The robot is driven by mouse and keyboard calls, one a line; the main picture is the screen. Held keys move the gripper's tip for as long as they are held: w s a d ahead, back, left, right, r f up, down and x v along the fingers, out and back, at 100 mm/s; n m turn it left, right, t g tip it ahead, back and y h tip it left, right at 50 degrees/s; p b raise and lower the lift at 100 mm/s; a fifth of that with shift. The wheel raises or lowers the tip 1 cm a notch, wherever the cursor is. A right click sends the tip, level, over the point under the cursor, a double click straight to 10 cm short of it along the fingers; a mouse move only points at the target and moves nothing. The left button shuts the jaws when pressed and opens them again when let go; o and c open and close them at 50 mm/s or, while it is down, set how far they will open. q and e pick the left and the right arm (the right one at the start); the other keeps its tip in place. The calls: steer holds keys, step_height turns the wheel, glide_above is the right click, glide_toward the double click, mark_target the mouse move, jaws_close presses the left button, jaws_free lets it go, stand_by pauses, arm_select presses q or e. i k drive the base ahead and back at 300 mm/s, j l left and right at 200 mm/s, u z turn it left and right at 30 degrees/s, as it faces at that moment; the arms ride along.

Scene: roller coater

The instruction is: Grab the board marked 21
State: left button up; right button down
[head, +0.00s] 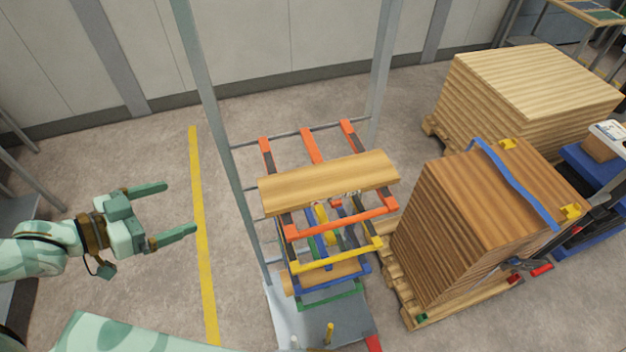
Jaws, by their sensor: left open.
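A light wooden board (325,180) lies across the red-orange arms of the top tier of a grey rack (222,130). I cannot read any number on it. Another wooden board (325,278) lies on a lower tier and is mostly hidden by the tiers above. My left gripper (181,208) is open and empty. It is to the left of the rack, apart from both boards, with its fingers pointing right. My right gripper is not in view.
A strapped stack of brown boards (450,235) on a pallet stands right of the rack. A paler stack (530,95) stands behind it. A yellow floor line (202,240) runs between my left gripper and the rack. The floor there is clear.

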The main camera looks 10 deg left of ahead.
mark_target(287, 192)
steer(key=k+j+z, duration=0.1)
steer(key=j+z, duration=0.3)
steer(key=k+j+z, duration=0.15)
steer(key=z, duration=0.25)
steer(key=j, duration=0.05)
